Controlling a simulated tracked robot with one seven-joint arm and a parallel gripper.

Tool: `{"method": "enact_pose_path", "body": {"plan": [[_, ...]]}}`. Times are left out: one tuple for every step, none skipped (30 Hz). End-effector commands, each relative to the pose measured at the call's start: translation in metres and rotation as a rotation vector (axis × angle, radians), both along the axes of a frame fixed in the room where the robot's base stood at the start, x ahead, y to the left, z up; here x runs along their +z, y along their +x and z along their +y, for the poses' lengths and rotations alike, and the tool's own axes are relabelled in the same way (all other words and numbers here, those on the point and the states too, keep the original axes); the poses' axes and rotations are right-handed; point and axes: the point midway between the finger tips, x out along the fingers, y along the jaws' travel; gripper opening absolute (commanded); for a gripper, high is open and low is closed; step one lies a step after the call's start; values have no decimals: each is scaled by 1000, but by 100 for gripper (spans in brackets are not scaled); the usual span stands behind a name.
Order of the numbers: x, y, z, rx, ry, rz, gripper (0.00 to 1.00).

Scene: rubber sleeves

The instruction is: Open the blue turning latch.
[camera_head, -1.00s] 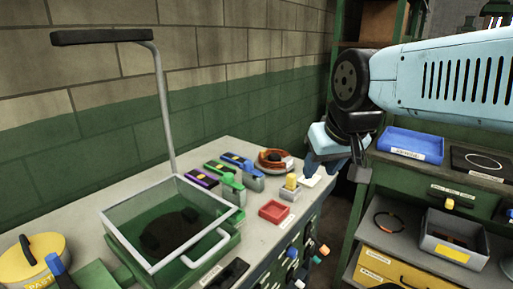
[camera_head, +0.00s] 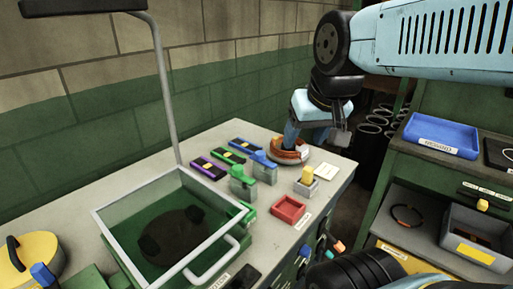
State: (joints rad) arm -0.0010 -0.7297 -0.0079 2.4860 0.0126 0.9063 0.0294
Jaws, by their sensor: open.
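On the bench, a blue bar (camera_head: 245,146) with a yellow middle lies at the back of a row of coloured bars.
A green bar (camera_head: 223,156), a purple bar (camera_head: 208,168) and a green-topped block (camera_head: 242,183) sit close by. A yellow-topped block (camera_head: 307,182) and red tray (camera_head: 288,210) are nearer.

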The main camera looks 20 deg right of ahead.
Motion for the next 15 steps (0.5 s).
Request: {"method": "enact_pose_path", "body": {"plan": [[0,6,0,-26,25,15,64],[1,10,4,-48,43,26,64],[2,16,5,-82,73,42,64],[2,21,5,-112,98,56,64],[3,27,4,-144,124,71,64],[4,36,3,-191,160,92,64],[4,42,2,-229,188,109,64],[4,49,1,-266,215,125,64],[4,57,0,-317,251,149,64],[4,64,-1,-355,276,165,64],[4,71,-2,-394,302,182,64],[3,80,-3,-445,334,205,64],[3,87,-4,-484,357,221,64],[1,94,-5,-524,380,240,64],[0,103,-7,-577,410,263,64]]}}
